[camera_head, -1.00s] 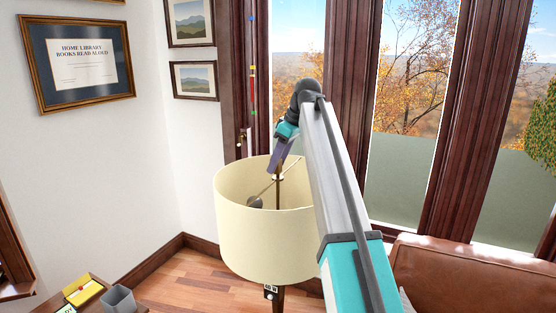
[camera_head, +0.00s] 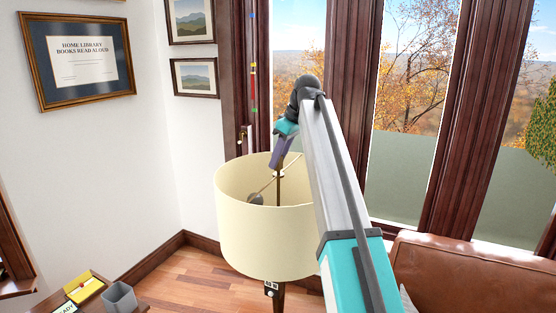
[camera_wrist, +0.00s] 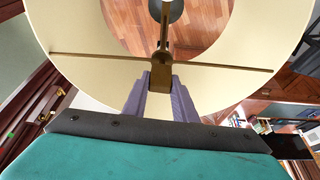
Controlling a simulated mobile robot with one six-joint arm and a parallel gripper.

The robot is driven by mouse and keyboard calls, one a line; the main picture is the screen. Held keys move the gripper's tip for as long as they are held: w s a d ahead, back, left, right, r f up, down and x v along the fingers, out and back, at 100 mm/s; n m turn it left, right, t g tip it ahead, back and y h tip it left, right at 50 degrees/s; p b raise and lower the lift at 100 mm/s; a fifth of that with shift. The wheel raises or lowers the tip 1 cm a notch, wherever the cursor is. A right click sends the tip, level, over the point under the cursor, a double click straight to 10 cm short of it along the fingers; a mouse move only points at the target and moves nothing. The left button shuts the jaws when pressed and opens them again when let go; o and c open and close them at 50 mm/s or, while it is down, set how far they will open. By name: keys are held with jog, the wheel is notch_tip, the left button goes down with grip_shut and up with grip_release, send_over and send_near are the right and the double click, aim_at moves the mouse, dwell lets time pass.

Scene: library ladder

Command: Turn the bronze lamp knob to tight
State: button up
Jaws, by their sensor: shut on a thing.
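The bronze lamp knob (camera_wrist: 160,76) sits at the centre of the lamp's thin cross rod, on top of the lamp. In the wrist view my gripper (camera_wrist: 160,84) has its two purple-grey fingers shut on the knob, one on each side. The cream lampshade (camera_head: 265,235) surrounds it below, open at the top. In the head view my gripper (camera_head: 277,166) reaches down to the top centre of the lamp from above, and the knob is mostly hidden by the fingers. How tight the knob is cannot be seen.
A brown leather sofa (camera_head: 455,275) stands at the right. A small table with a grey cup (camera_head: 120,297) and a yellow box (camera_head: 85,288) is at lower left. Windows lie behind; wood floor (camera_head: 180,278) is open left of the lamp.

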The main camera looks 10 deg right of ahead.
jog(key=m+t+h+b, duration=0.1)
jog(key=m, duration=0.3)
jog(key=shift+b, duration=0.3)
jog(key=m+h, duration=0.1)
jog(key=m, duration=0.1)
jog(key=m+h+b, duration=0.1)
jog(key=m, duration=0.1)
jog(key=shift+m+t, duration=0.4)
jog(key=m+h, duration=0.1)
jog(key=m, duration=0.3)
jog(key=shift+h+b, duration=0.4)
jog(key=shift+m+g+h+b, duration=0.4)
jog(key=shift+m+h, duration=0.3)
jog(key=shift+m, duration=1.4)
jog(key=o, duration=1)
jog(key=shift+o, duration=0.2)
